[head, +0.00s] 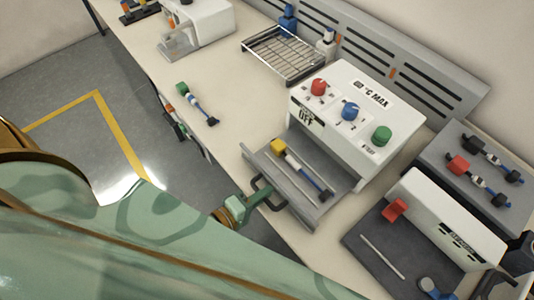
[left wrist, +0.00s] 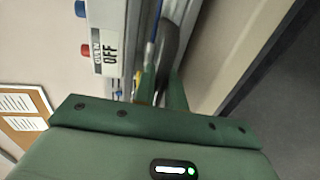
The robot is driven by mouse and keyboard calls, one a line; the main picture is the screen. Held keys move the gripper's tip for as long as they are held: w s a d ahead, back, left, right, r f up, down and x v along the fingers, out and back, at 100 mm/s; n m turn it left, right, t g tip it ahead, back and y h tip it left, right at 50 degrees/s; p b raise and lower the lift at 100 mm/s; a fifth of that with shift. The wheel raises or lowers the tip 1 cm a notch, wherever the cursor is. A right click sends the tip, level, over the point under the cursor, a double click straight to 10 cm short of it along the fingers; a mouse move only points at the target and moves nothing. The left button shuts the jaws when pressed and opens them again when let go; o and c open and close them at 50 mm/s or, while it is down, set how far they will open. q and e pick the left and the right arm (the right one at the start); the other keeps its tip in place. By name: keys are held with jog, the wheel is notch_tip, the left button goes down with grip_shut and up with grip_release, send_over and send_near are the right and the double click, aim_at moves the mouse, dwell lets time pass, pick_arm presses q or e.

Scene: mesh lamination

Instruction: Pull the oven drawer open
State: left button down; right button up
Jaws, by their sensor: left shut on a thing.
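The oven (head: 340,122) is a white box with red, blue and green knobs and a label reading OFF. Its grey drawer (head: 266,170) stands out from the front, over the bench edge. A tool with a yellow end and a dark blue end (head: 300,168) lies in the drawer beside a thin rod. My left gripper (head: 240,208) is shut on the drawer's dark handle (head: 266,191). In the left wrist view the handle (left wrist: 170,50) runs between the two green fingers, and the oven front (left wrist: 104,45) is beside it. My right gripper is not in view.
A green-ended tool (head: 197,103) lies on the bench (head: 235,110) at left. A white device with a red lever (head: 440,222) stands at right. Open floor lies left of the bench.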

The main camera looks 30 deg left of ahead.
pick_arm(q)
jog(key=c, duration=1.6)
grip_release()
jog(key=shift+o, duration=0.2)
jog(key=p+v, duration=0.1)
jog(key=v, duration=1.5)
jog(key=shift+s, duration=0.15)
jog(key=shift+a, duration=0.1)
